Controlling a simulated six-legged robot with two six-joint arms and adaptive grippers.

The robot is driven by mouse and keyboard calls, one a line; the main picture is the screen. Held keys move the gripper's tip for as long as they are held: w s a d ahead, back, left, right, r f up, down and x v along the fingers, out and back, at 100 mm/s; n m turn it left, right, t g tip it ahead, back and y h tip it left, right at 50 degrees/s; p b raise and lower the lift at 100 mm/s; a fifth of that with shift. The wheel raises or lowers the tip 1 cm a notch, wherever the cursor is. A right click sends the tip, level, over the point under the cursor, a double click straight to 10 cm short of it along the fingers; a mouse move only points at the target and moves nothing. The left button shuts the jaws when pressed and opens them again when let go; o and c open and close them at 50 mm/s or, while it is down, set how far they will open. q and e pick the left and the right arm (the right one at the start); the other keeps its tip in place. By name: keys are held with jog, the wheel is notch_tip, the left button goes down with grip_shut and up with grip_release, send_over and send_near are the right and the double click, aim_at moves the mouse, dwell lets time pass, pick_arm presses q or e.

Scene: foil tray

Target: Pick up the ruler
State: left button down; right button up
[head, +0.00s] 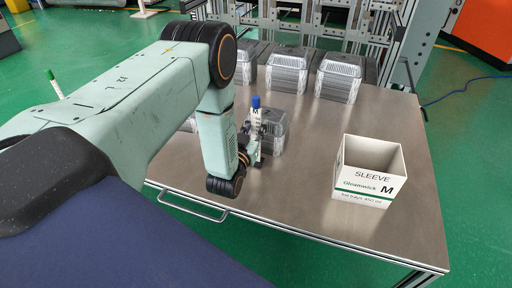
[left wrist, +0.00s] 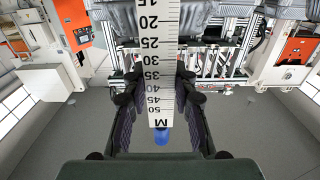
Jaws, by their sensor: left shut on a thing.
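The ruler (left wrist: 161,60) is a white strip with black numbers, a letter M and a blue end. In the left wrist view it runs between the two fingers of my left gripper (left wrist: 158,92), which is shut on it. In the head view the ruler's blue-tipped end (head: 255,112) stands up above my left gripper (head: 249,143), beside a stack of foil trays (head: 272,128). The lower part of the ruler is hidden there by the gripper and the stack. My right gripper is not in view.
More foil tray stacks (head: 288,72) (head: 339,78) stand along the back edge. A green-tipped white stick (head: 54,84) shows behind my left arm.

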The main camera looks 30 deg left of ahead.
aim_at(254, 100)
pick_arm(q)
jog(key=shift+r, duration=0.1)
notch_tip(254, 100, up, 10)
jog(key=p, duration=0.3)
jog(key=shift+p, duration=0.35)
jog(key=shift+f+b, duration=3.4)
jog(key=shift+f, duration=1.1)
jog(key=shift+f+b, duration=0.4)
jog(key=shift+f, duration=0.15)
jog(key=c, duration=1)
grip_release()
jog(key=shift+f, duration=0.1)
jog(key=v, duration=1.2)
jog(key=shift+d, duration=0.1)
